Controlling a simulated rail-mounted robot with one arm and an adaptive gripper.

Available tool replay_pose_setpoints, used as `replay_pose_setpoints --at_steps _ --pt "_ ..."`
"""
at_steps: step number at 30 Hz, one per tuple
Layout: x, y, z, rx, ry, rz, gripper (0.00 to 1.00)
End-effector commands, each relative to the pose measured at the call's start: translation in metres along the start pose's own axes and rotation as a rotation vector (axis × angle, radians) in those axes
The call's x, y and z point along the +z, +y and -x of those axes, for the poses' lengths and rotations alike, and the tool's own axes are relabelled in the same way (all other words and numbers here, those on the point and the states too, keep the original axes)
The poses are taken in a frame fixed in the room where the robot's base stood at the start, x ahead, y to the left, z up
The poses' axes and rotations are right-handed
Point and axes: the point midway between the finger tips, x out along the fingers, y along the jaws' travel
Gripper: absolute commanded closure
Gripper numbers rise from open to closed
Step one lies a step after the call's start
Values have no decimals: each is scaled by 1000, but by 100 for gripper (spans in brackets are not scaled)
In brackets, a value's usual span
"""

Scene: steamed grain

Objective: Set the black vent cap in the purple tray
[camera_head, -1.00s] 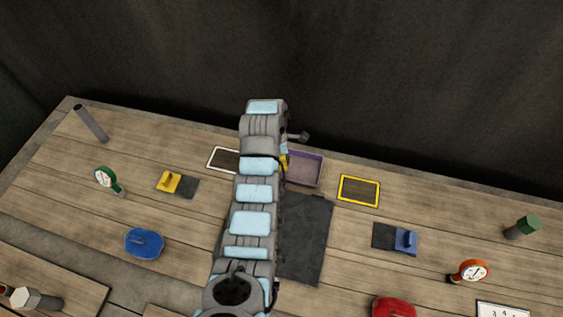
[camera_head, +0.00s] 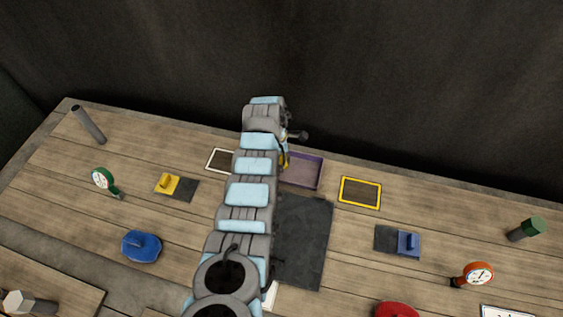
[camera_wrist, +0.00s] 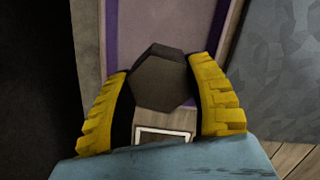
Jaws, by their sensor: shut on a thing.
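The black vent cap (camera_wrist: 162,77) shows in the wrist view as a dark hexagonal head between the yellow fingers of my gripper (camera_wrist: 163,90), which is shut on it. The purple tray (camera_wrist: 222,25) lies beyond and below the cap in that view, and the cap overlaps its floor. In the head view the purple tray (camera_head: 322,172) is at the back of the table, and one yellow finger of my gripper (camera_head: 284,159) shows at its left end. My arm hides part of the tray there. How high the cap is above the tray cannot be told.
A white-outlined marker (camera_head: 209,160) lies left of the tray and a yellow-outlined one (camera_head: 360,205) right of it. A dark mat (camera_head: 305,240) lies in front of the tray.

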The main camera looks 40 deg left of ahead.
Motion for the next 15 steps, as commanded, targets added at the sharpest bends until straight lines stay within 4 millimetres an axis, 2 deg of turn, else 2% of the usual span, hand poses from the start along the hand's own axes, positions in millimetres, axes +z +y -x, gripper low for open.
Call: replay_pose_setpoints --at_steps 10,15 --pt "-1 3 -7 -3 2 1 77" --pt "-4 4 -29 -4 1 0 77"
